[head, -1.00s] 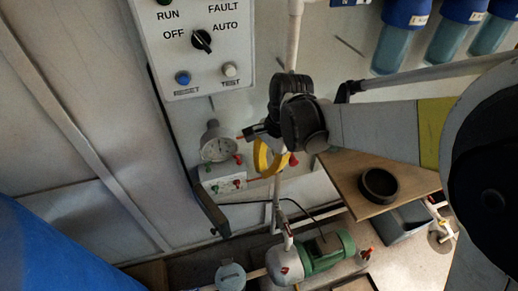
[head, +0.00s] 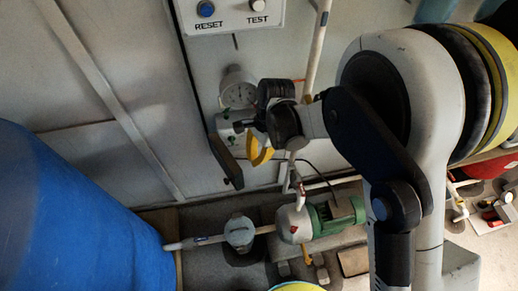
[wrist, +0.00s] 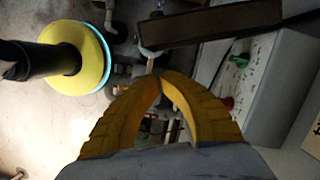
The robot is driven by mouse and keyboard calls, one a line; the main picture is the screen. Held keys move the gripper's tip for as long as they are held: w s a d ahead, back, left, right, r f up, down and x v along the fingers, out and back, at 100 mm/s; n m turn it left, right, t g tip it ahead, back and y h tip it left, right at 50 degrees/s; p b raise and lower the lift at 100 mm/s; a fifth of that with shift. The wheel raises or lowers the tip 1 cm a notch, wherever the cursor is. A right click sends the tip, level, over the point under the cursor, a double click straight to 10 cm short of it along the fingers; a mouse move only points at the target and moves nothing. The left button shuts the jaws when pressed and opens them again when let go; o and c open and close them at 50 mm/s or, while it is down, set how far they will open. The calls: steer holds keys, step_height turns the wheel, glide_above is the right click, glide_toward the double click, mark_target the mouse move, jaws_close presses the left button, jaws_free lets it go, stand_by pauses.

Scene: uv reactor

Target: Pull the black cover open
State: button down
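A long dark bar (head: 225,162), the only black cover-like piece I can make out, stands along the edge of the pale cabinet panel, below the gauge. In the wrist view, a dark brown bar (wrist: 235,36) crosses the upper right beyond the fingers and looks like the same piece. My gripper (wrist: 159,77) has yellow fingers whose tips meet, with nothing seen between them. In the head view my gripper (head: 259,158) is just right of the bar and partly hidden by my wrist. It appears apart from the bar; the depth gap is unclear.
A control box (head: 231,14) and a gauge (head: 238,92) are on the panel above. A green pump (head: 335,217) and white pipes lie below. A large blue tank (head: 75,215) fills the left. Floor with fittings shows at the right.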

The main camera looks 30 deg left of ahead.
steer(key=s+a+f+b, duration=0.2)
steer(key=s+f+b, duration=0.1)
steer(key=s+f, duration=0.2)
steer(key=shift+f+b, duration=0.35)
steer(key=shift+f, duration=0.1)
steer(key=shift+a, duration=0.15)
